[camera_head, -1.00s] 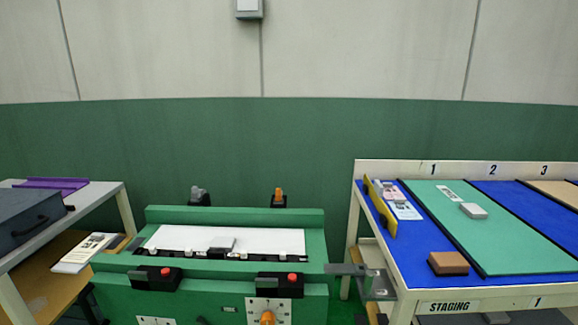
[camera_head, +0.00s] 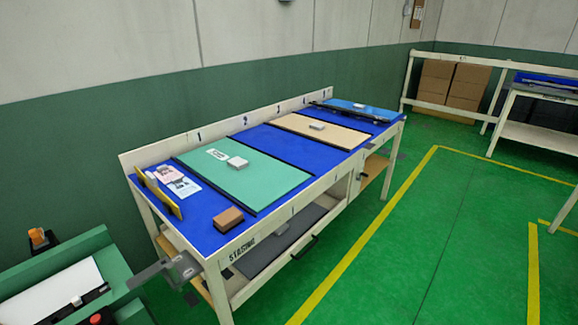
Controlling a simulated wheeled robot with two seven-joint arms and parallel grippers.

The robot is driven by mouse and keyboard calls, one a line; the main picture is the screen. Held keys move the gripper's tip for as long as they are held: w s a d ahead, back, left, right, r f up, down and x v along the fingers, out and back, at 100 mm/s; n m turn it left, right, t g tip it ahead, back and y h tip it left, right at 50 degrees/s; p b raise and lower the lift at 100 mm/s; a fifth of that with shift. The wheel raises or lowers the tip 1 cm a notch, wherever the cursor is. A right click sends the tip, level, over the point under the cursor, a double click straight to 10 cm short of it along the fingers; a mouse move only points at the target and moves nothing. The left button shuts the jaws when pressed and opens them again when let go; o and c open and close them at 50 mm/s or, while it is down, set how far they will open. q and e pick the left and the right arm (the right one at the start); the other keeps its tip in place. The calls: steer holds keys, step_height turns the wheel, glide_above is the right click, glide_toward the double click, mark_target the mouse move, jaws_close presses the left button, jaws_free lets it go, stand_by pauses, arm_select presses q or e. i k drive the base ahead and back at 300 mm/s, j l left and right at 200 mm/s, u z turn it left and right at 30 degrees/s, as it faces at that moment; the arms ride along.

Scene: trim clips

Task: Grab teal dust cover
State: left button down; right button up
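The teal dust cover (camera_head: 258,179) is a flat teal panel lying on the blue top of the staging table, toward its near left part.
The staging table (camera_head: 205,239) also bears a brown block (camera_head: 228,219), a yellow holder (camera_head: 163,197) with cards, a tan panel (camera_head: 327,134) and a blue panel (camera_head: 362,108). A green machine (camera_head: 50,261) stands at lower left. Green floor (camera_head: 430,220) is open to the right.

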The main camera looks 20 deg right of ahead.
mark_target(258, 179)
steer(key=z, duration=0.35)
steer(key=i+l+u, duration=0.1)
steer(key=i+l, duration=0.15)
steer(key=i+l+u, duration=0.1)
steer(key=i+l, duration=0.15)
steer(key=l, duration=0.2)
steer(key=i+l, duration=0.25)
steer(key=l, duration=0.15)
steer(key=i+l+u, duration=0.15)
steer(key=l, duration=0.2)
steer(key=i+l+u, duration=0.1)
steer(key=i+l, duration=0.2)
steer(key=i+l+u, duration=0.1)
steer(key=l, duration=0.45)
steer(key=i+l+u, duration=0.1)
steer(key=i+l, duration=0.15)
steer(key=l, duration=0.15)
steer(key=i+l, duration=0.2)
steer(key=l, duration=0.25)
steer(key=u, duration=0.05)
